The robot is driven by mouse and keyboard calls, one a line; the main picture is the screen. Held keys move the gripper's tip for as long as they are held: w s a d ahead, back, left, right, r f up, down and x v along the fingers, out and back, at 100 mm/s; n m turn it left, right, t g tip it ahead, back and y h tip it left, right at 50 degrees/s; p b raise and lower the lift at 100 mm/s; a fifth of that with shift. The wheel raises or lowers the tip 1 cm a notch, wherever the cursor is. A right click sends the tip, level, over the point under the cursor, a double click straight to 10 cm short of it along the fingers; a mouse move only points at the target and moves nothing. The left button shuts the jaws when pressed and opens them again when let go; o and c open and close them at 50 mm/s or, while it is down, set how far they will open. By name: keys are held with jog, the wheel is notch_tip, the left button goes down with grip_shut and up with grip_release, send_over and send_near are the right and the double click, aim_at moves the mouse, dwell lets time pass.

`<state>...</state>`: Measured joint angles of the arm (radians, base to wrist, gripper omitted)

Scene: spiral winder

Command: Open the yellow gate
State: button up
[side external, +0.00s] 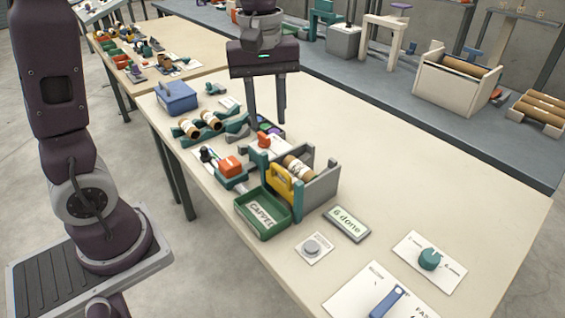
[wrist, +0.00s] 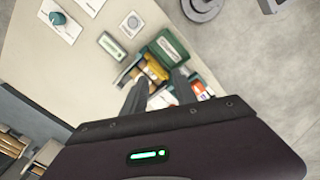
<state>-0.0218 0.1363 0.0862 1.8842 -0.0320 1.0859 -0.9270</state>
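The yellow gate (side external: 279,185) is on the near left side of a grey and teal box-like station on the table. A brown roll with a pale label (side external: 298,168) sits behind it inside the station. In the wrist view the yellow gate (wrist: 156,67) shows just beyond my fingertips, between the green tray and the roll. My gripper (side external: 267,118) points down, with its two fingers apart and nothing between them. It is above and behind the station in the side view, not touching the gate. I cannot tell the gate's latch or hinge details.
A green tray marked "CAPPED" (side external: 262,212) is right in front of the gate. A "6 done" sign (side external: 346,224) and a grey button (side external: 312,247) are to the right. The table's back right is clear.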

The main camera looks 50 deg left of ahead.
aim_at(281, 169)
jog(key=w+f+n+g, duration=0.1)
jog(key=f+n, duration=0.1)
jog(key=f, duration=0.3)
jog(key=w+a+f+n, duration=0.1)
jog(key=w+f+n, duration=0.1)
jog(key=f, duration=0.4)
jog(key=w+a+f+n+g, duration=0.1)
jog(key=w+f+n, duration=0.1)
jog(key=f, duration=0.3)
jog(key=shift+w+a+f+g, duration=0.1)
jog(key=shift+w+f+g, duration=0.1)
jog(key=shift+g, duration=0.1)
jog(key=shift+r, duration=0.1)
grip_shut()
